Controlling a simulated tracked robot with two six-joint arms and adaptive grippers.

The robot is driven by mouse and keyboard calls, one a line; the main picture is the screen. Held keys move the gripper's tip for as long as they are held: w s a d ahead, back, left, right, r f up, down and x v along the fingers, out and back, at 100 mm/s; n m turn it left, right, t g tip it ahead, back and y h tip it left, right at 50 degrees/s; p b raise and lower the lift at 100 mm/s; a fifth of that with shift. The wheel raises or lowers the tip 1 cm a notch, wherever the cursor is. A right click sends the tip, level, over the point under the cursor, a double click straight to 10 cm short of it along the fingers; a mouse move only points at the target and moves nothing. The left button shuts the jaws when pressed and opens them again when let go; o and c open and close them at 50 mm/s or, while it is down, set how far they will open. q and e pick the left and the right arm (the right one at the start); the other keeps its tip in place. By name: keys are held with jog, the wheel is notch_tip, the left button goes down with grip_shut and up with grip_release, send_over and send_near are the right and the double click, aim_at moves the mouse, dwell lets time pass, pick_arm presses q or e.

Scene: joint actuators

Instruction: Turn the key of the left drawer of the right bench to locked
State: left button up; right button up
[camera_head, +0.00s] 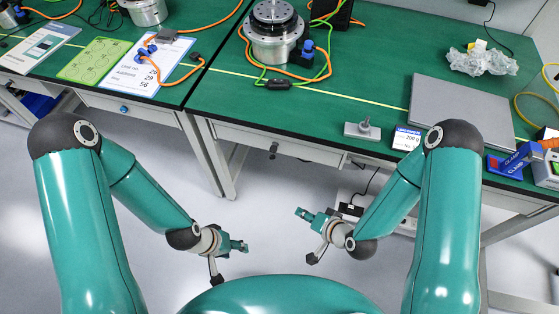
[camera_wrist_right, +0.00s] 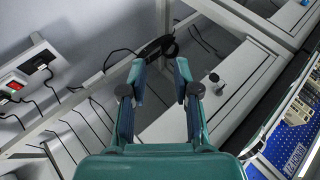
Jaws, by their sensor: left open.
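The left drawer (camera_head: 240,138) of the right bench is a pale front under the green top in the head view and looks closed. A small dark key or knob (camera_head: 274,150) sticks out of its front; its turn angle is too small to read. My left gripper (camera_head: 229,263) is open and empty, in front of and below this drawer, apart from it. My right gripper (camera_head: 308,237) is open and empty, below and right of the key. In the right wrist view its open fingers (camera_wrist_right: 160,80) show, with a dark knob (camera_wrist_right: 215,79) on a pale drawer front (camera_wrist_right: 240,80) beyond, not touching.
The right bench (camera_head: 330,110) carries a round metal actuator (camera_head: 274,35), a grey plate (camera_head: 462,110), a small metal block with a knob (camera_head: 363,129) and a blue clamp (camera_head: 512,162). The left bench (camera_head: 190,55) has a drawer with a blue knob (camera_head: 124,109). Floor before the drawer is clear.

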pick_arm(q)
notch_tip(320, 180, down, 5)
jog(key=b, duration=0.3)
jog(key=shift+f+b, duration=0.15)
jog(key=shift+b, duration=0.2)
pick_arm(e)
jog(key=w+a+r+m+t+y, duration=0.1)
jog(key=w+a+r+m+t, duration=0.1)
jog(key=w, duration=0.7)
jog(key=w+a+r+m+t+y, duration=0.1)
jog(key=w+a+m+t, duration=0.4)
jog(key=w, duration=0.5)
jog(key=shift+a+r+m+t, duration=0.35)
jog(key=shift+a+t, duration=0.4)
jog(key=shift+t, duration=0.15)
